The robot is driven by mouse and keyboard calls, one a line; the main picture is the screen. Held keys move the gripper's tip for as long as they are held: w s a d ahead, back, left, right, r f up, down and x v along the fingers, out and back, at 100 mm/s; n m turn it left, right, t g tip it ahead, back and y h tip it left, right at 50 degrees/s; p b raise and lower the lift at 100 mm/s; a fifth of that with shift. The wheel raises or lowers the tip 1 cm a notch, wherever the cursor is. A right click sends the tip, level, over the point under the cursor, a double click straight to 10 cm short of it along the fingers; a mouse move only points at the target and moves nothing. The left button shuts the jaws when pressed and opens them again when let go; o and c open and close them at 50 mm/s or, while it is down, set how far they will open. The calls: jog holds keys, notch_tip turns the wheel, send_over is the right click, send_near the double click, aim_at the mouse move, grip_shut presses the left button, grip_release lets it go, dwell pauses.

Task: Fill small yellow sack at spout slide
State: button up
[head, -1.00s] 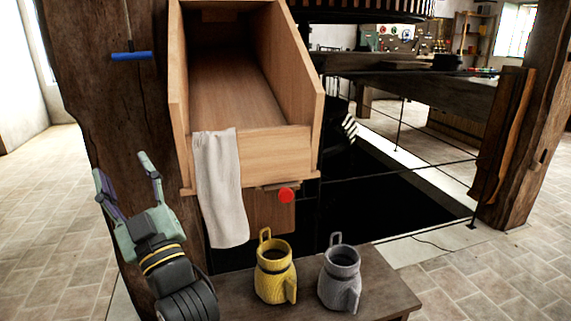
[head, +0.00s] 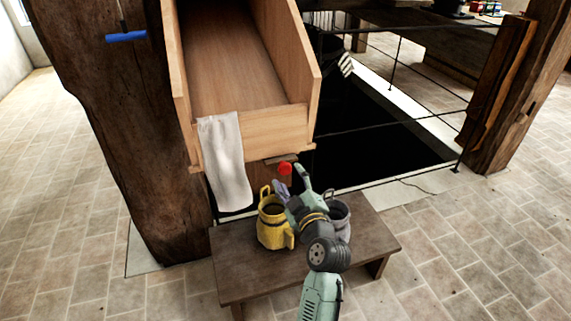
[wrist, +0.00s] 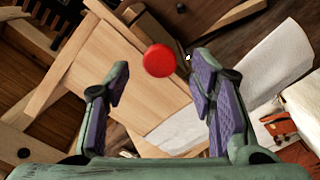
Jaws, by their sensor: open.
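A small yellow sack (head: 271,226) stands upright and open-topped on a low wooden bench, with a loop handle at its rim. A grey sack (head: 341,217) stands to its right, partly hidden behind my arm. The wooden trough-like spout (head: 268,131) is above and behind them, with a red knob (head: 285,168) below its front board. My gripper (head: 290,191) is open and empty, just below the red knob and above the sacks. In the wrist view the knob (wrist: 159,60) lies ahead between the open fingers (wrist: 158,88), with no visible contact.
A white cloth (head: 226,165) hangs over the spout's front left. The bench (head: 235,278) has bare wood at its front. A thick timber post (head: 125,130) stands left, and a dark pit with rails (head: 375,140) lies behind right. A blue-handled cord (head: 126,37) hangs by the post.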

aim_at(286, 171)
jog(key=shift+p+x, duration=0.5)
jog(key=shift+x, duration=1.75)
jog(key=shift+c, duration=0.2)
grip_shut()
